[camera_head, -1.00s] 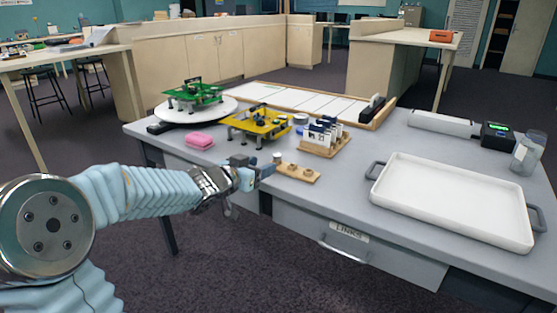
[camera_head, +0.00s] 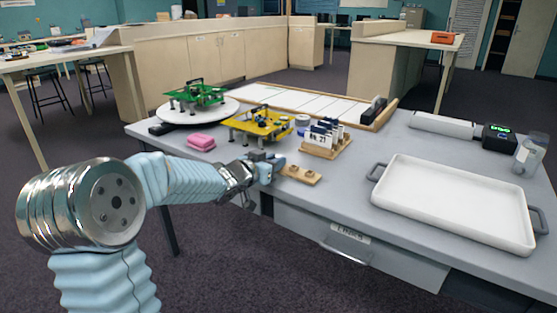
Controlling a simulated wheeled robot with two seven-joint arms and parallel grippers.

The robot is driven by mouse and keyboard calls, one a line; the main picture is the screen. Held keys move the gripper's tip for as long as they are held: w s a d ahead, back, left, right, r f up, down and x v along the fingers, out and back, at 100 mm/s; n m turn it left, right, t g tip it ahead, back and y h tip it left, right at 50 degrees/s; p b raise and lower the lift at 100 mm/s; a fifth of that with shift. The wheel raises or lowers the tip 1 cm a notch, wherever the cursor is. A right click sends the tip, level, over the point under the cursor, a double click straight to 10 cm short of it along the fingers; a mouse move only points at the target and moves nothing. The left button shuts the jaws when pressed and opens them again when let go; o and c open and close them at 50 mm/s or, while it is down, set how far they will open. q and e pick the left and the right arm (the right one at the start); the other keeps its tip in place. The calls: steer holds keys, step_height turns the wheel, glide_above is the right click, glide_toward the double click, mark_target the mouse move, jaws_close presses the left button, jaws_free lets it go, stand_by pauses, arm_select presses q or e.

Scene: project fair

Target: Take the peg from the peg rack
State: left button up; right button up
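A small light wooden rack (camera_head: 304,180) lies near the front edge of the grey table, with two round sockets or short fittings showing on its top. My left gripper (camera_head: 272,165) is at the rack's left end and covers that end. The peg is not clearly visible; the gripper hides the spot where a small grey peg top stood. I cannot tell whether the fingers are open or shut on it. My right gripper is not in view.
On the table (camera_head: 385,135), a wooden holder (camera_head: 322,152) with several upright tags stands just behind the rack. A yellow fixture (camera_head: 258,124), a pink block (camera_head: 201,141) and a green board (camera_head: 197,94) on a white turntable are further left. A white tray (camera_head: 455,200) lies right.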

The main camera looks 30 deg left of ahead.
arm_select(q)
jaws_close()
